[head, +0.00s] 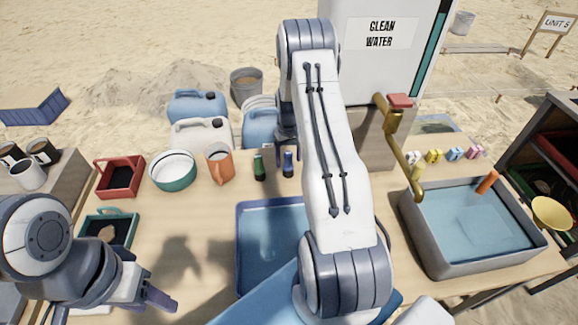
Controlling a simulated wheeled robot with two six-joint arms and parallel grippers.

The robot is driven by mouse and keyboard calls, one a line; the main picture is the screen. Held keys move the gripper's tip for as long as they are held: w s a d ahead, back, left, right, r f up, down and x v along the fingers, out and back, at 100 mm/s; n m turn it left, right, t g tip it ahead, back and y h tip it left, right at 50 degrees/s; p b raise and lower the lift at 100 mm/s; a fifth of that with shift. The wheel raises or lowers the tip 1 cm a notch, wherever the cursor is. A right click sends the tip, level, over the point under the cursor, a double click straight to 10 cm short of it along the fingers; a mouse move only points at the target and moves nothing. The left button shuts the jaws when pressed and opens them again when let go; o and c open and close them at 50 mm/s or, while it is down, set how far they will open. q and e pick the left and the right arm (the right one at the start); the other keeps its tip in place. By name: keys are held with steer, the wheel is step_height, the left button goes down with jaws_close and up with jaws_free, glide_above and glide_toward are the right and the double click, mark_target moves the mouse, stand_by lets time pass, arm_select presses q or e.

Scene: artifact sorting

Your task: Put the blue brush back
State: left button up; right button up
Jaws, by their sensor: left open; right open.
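A small blue upright item (288,166), which looks like the blue brush, stands on the table behind the blue tray, beside a similar green one (259,168). My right gripper (287,150) is open, directly above or around the top of the blue item; I cannot tell whether it touches. The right arm hides part of this area. My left gripper (155,295) is open and empty, low at the front left, over the table.
A blue tray (243,225) lies in the middle, partly behind my arm. A grey water basin (425,255) with an orange-handled item (487,182) is at right.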

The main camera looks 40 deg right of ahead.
step_height(320, 180, up, 8)
steer(key=shift+f, duration=0.2)
steer(key=shift+a+r, duration=0.15)
steer(key=shift+a, duration=0.05)
steer(key=s+a+r+n, duration=0.2)
steer(key=a+r, duration=0.2)
steer(key=a, duration=0.5)
steer(key=s+a+r+n, duration=0.2)
steer(key=a+r, duration=0.2)
steer(key=a, duration=0.5)
steer(key=s+a+r+n, duration=0.15)
steer(key=a+r, duration=0.25)
steer(key=a, duration=0.6)
steer(key=s+a+r+n+p, duration=0.1)
steer(key=s+a, duration=0.3)
steer(key=s, duration=0.7)
steer(key=s+a+r+n+y+p, duration=0.1)
steer(key=s+a+r+n, duration=0.3)
steer(key=s, duration=0.7)
steer(key=shift+a+r+p, duration=0.3)
steer(key=shift+a+r, duration=0.05)
steer(key=shift+a, duration=0.4)
steer(key=shift+s, duration=0.1)
